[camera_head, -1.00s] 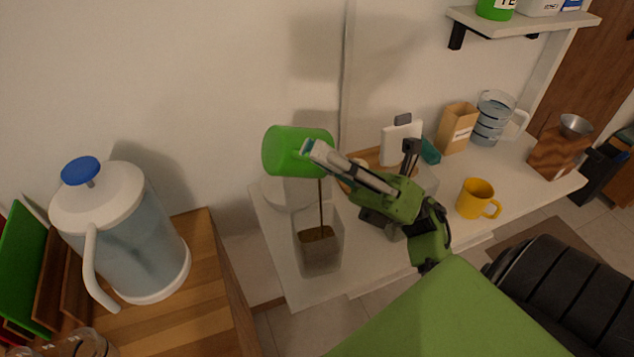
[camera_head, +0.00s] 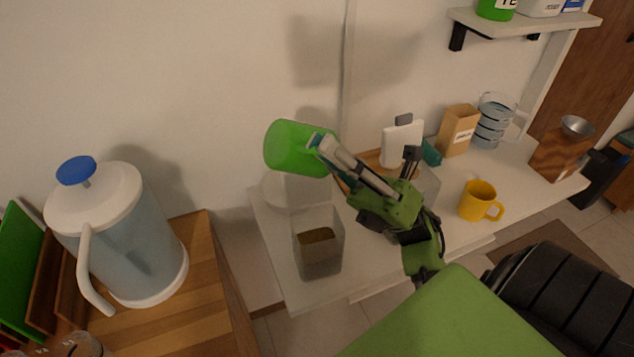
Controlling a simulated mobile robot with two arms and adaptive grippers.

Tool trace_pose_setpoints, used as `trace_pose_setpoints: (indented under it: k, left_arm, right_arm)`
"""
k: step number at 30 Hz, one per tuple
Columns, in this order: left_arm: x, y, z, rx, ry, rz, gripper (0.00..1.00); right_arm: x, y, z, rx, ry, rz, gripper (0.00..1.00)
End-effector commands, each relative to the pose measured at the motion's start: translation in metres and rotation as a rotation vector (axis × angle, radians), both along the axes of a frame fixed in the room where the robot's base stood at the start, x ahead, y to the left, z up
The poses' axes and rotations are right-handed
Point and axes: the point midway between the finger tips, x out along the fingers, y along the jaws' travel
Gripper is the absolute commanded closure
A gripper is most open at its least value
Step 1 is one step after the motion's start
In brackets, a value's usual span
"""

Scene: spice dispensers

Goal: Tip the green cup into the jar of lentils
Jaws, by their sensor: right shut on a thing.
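The green cup (camera_head: 290,146) is tilted, held in the air above and slightly left of the jar. My right gripper (camera_head: 322,147) is shut on it at its right side. The clear jar (camera_head: 318,262) stands at the left end of the white counter, below the cup, with brown lentils (camera_head: 317,236) inside. No stream falls from the cup. The cup's inside cannot be seen. My left gripper is not in view.
A large white pitcher (camera_head: 128,240) with a blue knob stands on a wooden block-top at the left. A yellow mug (camera_head: 477,200), a paper bag (camera_head: 458,130), a glass measuring jug (camera_head: 492,121) and a coffee grinder (camera_head: 560,152) stand further right on the counter (camera_head: 375,262).

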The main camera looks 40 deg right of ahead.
Motion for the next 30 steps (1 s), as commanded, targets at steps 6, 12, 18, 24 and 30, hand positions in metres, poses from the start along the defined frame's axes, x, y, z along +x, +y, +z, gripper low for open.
trace_pose_setpoints:
  k: [6,12,18,24,30]
  left_arm:
    - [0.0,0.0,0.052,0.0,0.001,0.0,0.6]
    - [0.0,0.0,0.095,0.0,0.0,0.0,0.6]
    - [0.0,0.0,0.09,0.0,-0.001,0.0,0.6]
    - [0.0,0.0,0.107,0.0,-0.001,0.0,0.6]
    - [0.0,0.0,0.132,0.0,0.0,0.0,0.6]
  right_arm:
    - [0.003,0.021,0.014,-0.259,0.044,-0.003,1.0]
    - [0.007,0.045,0.005,-0.529,0.095,-0.003,1.0]
    - [0.008,0.048,-0.008,-0.566,0.103,-0.004,1.0]
    - [0.009,0.054,-0.007,-0.638,0.12,-0.002,1.0]
    - [0.011,0.071,-0.012,-0.77,0.154,0.003,1.0]
